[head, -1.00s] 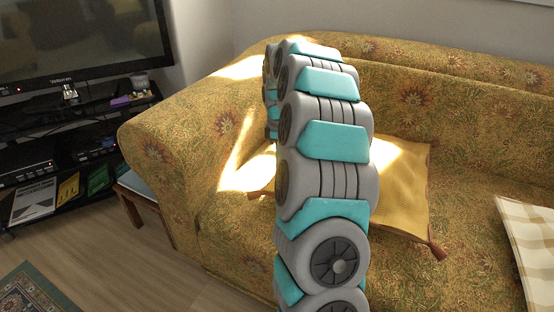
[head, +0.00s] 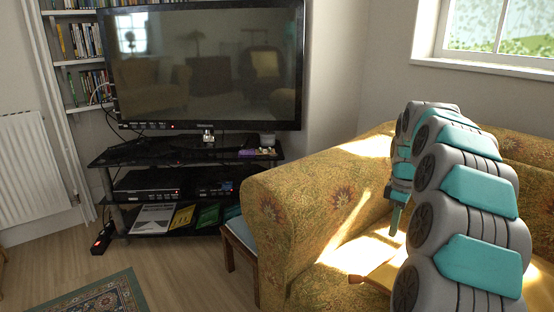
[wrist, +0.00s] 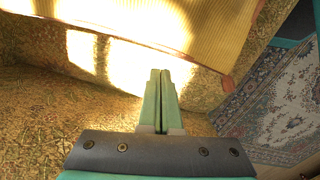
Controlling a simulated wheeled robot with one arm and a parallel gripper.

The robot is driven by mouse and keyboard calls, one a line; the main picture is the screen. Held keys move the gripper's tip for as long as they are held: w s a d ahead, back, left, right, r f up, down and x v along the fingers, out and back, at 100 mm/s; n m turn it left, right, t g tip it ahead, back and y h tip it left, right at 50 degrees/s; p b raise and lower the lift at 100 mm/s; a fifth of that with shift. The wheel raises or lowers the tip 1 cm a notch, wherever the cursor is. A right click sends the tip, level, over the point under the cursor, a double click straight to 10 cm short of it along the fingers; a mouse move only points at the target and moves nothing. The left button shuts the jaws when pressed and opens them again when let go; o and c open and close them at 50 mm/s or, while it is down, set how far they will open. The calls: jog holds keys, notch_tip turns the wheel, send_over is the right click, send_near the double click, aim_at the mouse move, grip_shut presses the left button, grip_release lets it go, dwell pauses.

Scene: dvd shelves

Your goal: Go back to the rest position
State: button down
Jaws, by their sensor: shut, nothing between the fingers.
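My gripper (wrist: 160,78) is shut and empty in the wrist view, its two green fingers pressed together. It hangs over the patterned yellow sofa (wrist: 35,105), near a yellow cushion (wrist: 205,28). In the head view my gripper (head: 395,220) shows partly at the end of my arm, pointing down above the sunlit sofa seat. My arm arches up at the right of the head view and hides part of the sofa (head: 290,200).
A black TV stand (head: 120,222) with a television (head: 205,65) stands at the left. A small side table (head: 238,240) is beside the sofa arm. A rug (head: 95,295) lies on the wooden floor, and a radiator (head: 30,165) is on the left wall.

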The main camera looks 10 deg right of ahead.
jog(key=s+a+r+m+p, duration=0.1)
jog(key=s+a+r+m, duration=0.2)
jog(key=s+a, duration=1.35)
jog(key=s+a+f+m, duration=0.1)
jog(key=s+a+m, duration=0.1)
jog(key=s, duration=0.4)
jog(key=s+a+f+m+g, duration=0.1)
jog(key=s+a+f+m, duration=0.1)
jog(key=s+a, duration=0.2)
jog(key=s+a+f+m, duration=0.1)
jog(key=s+a+m, duration=0.1)
jog(key=s, duration=0.8)
jog(key=shift+a+f+g+p, duration=0.35)
jog(key=shift+a+g+p, duration=0.05)
jog(key=shift+p, duration=0.05)
jog(key=shift+d, duration=0.15)
